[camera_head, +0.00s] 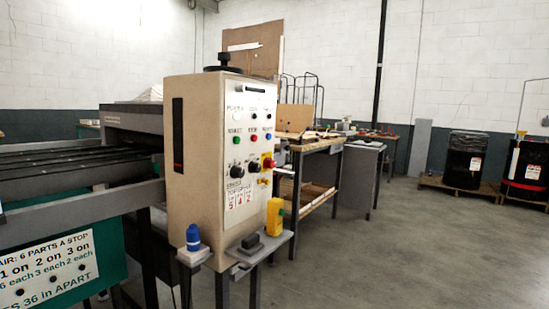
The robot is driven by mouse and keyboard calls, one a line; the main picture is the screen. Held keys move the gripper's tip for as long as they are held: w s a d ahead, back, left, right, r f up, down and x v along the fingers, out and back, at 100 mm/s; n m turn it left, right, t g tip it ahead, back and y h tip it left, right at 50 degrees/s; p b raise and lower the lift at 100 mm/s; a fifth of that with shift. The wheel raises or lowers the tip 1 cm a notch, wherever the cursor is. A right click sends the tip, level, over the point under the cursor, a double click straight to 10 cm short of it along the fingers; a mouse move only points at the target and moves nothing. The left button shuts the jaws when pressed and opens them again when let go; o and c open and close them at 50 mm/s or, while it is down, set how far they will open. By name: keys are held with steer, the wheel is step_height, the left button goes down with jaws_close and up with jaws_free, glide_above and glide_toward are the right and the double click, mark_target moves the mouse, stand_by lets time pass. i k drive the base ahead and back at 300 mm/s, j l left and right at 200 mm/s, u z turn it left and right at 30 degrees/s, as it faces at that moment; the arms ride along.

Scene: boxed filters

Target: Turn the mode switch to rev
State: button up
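A beige control box (194,120) stands in the middle of the view, with its switch panel on the right-hand face. Two dark rotary knobs are on the panel: a left knob (236,171) and a right knob (254,167). The lettering is too small to tell which one is the mode switch, or where either points. Above them is a row of green (236,141), red (254,141) and blue (267,137) buttons. A red emergency-stop button (268,162) on yellow is to the right. My gripper is not in view.
A conveyor (75,168) and green sign board (50,270) are left. A workbench (318,147) stands behind. Open floor (420,260) lies right.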

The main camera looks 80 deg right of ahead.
mark_target(253, 166)
steer(key=z, duration=2)
